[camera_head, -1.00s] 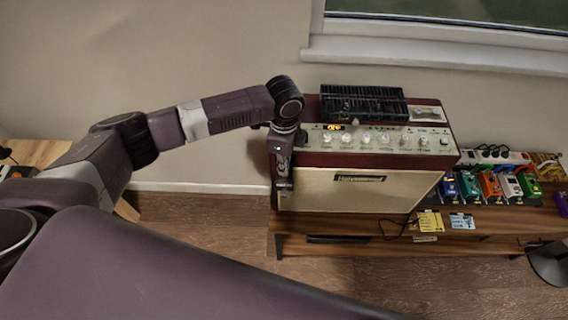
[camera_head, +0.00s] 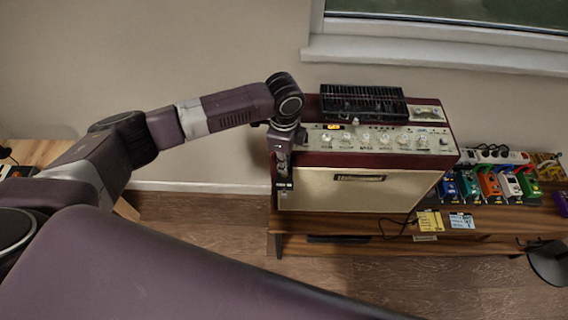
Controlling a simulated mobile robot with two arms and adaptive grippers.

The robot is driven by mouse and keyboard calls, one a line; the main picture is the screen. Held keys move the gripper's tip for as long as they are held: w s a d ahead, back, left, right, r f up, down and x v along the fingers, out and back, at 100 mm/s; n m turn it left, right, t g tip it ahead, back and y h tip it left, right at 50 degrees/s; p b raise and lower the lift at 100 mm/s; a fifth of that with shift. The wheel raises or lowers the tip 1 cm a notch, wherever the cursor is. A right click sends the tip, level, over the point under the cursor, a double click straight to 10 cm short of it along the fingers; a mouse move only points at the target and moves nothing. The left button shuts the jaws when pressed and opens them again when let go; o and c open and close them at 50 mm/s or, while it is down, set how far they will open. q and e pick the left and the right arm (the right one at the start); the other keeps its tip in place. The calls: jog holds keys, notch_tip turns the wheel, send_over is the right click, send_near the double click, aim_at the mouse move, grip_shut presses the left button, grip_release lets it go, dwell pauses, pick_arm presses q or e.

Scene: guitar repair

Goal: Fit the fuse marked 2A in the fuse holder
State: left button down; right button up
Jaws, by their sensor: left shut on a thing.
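The amplifier (camera_head: 362,190) is a dark red box with a cream front, and it stands on the wooden bench. My left arm reaches in from the left, and my left gripper (camera_head: 284,182) hangs pointing down at the amplifier's front left corner. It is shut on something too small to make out. I cannot make out the fuse, its 2A marking or the fuse holder. My right gripper is not in view.
A black tray (camera_head: 392,93) lies on top of the amplifier. Several coloured pedals (camera_head: 490,185) and a white power strip (camera_head: 508,157) are to its right. A yellow card (camera_head: 430,221) and a pale blue card (camera_head: 462,222) lie at the bench's front. Bare floor is in front.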

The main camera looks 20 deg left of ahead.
pick_arm(q)
jog(key=shift+r, duration=0.25)
jog(key=c, duration=1.6)
grip_release()
jog(key=shift+r, duration=0.1)
jog(key=shift+r, duration=3.9)
